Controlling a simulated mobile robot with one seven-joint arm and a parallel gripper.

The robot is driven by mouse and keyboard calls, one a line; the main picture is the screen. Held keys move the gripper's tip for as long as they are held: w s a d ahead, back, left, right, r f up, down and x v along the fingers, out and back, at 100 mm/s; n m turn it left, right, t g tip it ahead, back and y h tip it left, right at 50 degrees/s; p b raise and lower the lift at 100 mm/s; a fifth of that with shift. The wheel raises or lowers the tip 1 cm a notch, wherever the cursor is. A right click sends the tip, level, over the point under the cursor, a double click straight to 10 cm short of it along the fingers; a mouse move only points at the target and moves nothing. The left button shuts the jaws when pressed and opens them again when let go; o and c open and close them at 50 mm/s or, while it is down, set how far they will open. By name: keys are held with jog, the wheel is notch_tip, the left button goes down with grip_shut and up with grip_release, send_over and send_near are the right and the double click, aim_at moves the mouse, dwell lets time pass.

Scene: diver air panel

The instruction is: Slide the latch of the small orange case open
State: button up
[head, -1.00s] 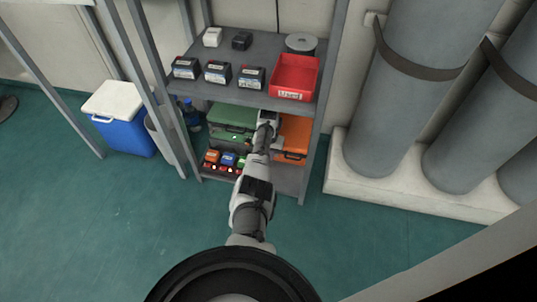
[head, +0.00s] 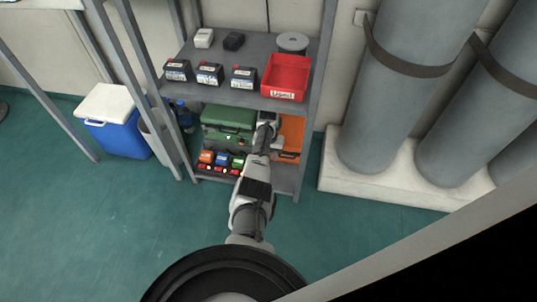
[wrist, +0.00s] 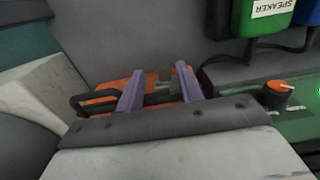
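The small orange case (head: 291,133) is on the lower shelf, at the right, partly hidden behind my arm. In the wrist view the orange case (wrist: 108,84) lies just beyond my gripper, with a black handle (wrist: 84,103) at its left. A small grey piece, seemingly the latch (wrist: 166,77), shows between my two purple fingers. My gripper (wrist: 158,80) is open, with its fingers well apart at the case front. I cannot tell whether they touch it. The latch's position is unclear, and it is hidden in the head view.
A green case (head: 225,124) stands left of the orange case, close to my arm. Small coloured items (head: 222,160) sit below it. The upper shelf holds a red bin (head: 284,76) and black boxes (head: 209,74). Large grey cylinders (head: 388,90) stand at the right.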

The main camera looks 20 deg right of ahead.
notch_tip(320, 180, up, 7)
jog(key=p, duration=0.3)
dwell(0.5)
